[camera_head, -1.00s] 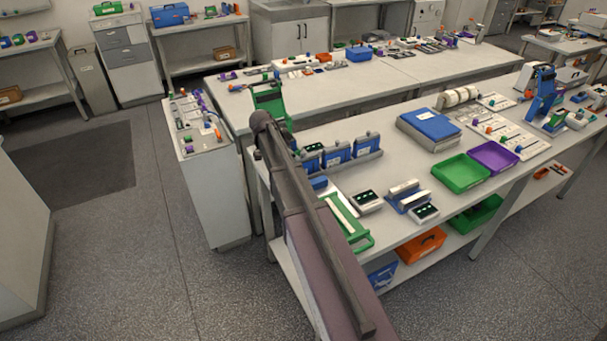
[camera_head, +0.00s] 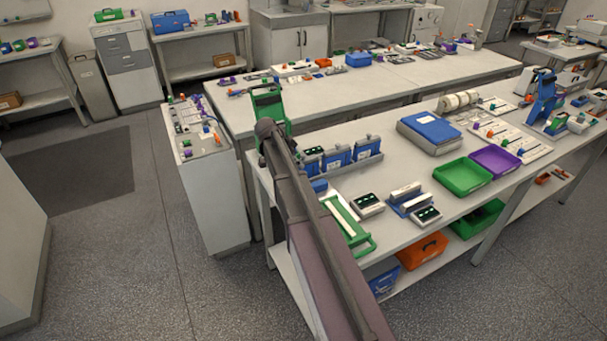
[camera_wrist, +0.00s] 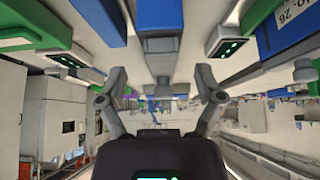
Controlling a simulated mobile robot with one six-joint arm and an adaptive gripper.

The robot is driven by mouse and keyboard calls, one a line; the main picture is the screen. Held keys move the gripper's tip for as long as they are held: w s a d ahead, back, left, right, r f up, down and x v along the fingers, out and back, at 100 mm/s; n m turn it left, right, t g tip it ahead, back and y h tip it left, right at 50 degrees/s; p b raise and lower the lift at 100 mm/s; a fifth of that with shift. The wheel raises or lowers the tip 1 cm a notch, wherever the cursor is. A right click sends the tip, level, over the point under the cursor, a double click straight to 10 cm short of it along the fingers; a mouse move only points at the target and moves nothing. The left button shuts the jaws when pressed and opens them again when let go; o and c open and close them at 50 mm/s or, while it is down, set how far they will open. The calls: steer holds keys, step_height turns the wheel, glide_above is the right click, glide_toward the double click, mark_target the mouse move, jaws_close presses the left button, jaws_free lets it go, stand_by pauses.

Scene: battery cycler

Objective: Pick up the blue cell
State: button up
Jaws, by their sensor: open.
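Several blue upright blocks (camera_head: 338,157) stand in a row in grey holders near the left end of the near bench; I cannot tell which one is the blue cell. In the wrist view, a blue block (camera_wrist: 160,14) with a grey part under it is at the top centre, beyond the fingers. Another blue block (camera_wrist: 100,18) is left of it, and a larger blue thing with a white label (camera_wrist: 285,32) is at the upper right. My gripper (camera_wrist: 160,95) is open, with nothing visible between its fingers. In the head view, the gripper is hidden behind my arm.
A green frame-like stand (camera_head: 268,104) rises behind the arm's end. White devices (camera_head: 367,205) with dark displays and a green tray-like piece (camera_head: 349,226) lie near the bench's front edge. A green bin (camera_head: 463,175) and a purple bin (camera_head: 494,160) sit farther right.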

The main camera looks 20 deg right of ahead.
steer(key=shift+b+x, duration=1.75)
steer(key=shift+x, duration=0.6)
steer(key=shift+w, duration=0.1)
jaws_close()
